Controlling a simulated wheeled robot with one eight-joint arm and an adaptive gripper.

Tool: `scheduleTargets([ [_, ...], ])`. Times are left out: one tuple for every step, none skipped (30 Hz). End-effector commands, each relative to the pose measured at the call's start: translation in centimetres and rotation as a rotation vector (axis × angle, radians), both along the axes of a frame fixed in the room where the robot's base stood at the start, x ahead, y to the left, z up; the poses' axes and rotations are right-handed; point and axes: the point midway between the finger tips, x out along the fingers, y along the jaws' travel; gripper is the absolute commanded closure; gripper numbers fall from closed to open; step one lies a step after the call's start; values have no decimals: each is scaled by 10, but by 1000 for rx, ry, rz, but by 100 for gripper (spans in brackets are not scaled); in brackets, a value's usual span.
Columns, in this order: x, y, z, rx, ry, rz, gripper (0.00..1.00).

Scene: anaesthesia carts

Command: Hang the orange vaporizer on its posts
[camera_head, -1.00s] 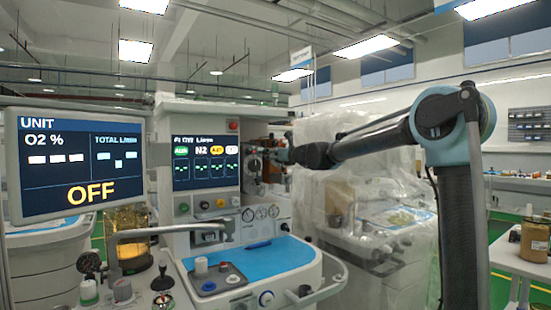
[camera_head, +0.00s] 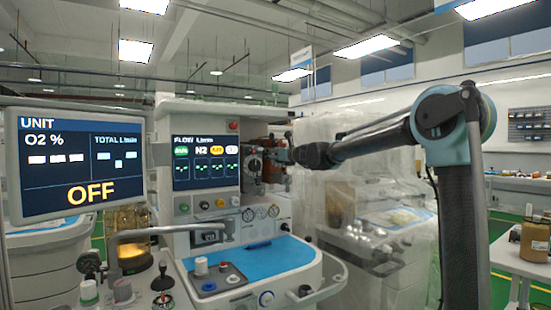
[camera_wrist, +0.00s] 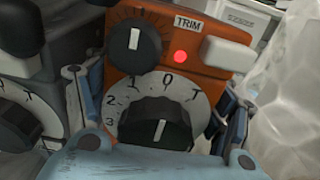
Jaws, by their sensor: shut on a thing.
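The orange vaporizer (camera_wrist: 120,72) fills the middle of the wrist view. It has a small black knob, a large numbered dial, a red light and a label reading TRIM. The fingers of my gripper (camera_wrist: 158,98) are shut on its two sides. In the head view the vaporizer (camera_head: 276,147) is small, at the right side of the anaesthesia machine (camera_head: 225,113), and my gripper (camera_head: 281,158) reaches it from the right. The posts are hidden, and I cannot tell whether the vaporizer touches them.
A grey unit with a similar dial (camera_wrist: 20,118) stands close on the left in the wrist view. A plastic-wrapped cart (camera_head: 385,195) stands right of the machine. A screen (camera_head: 75,165) reading OFF is at the left. A blue mat (camera_head: 265,256) lies on the worktop.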

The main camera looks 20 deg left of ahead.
Motion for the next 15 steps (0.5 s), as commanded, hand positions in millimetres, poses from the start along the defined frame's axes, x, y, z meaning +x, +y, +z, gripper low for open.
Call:
scheduleTargets([
  [0,0,1,0,0,0,92],
  [0,0,1,0,0,0,92],
  [0,0,0,0,0,0,92],
  [0,0,0,0,0,0,92],
  [0,0,0,0,0,0,92],
  [0,0,0,0,0,0,92],
  [0,0,-1,0,0,0,92],
  [0,0,-1,0,0,0,92],
  [0,0,-2,0,0,0,92],
  [0,0,-2,0,0,0,92],
  [0,0,-3,0,0,0,92],
  [0,0,-3,0,0,0,92],
  [0,0,-4,0,0,0,92],
  [0,0,-5,0,0,0,92],
  [0,0,-5,0,0,0,92],
])
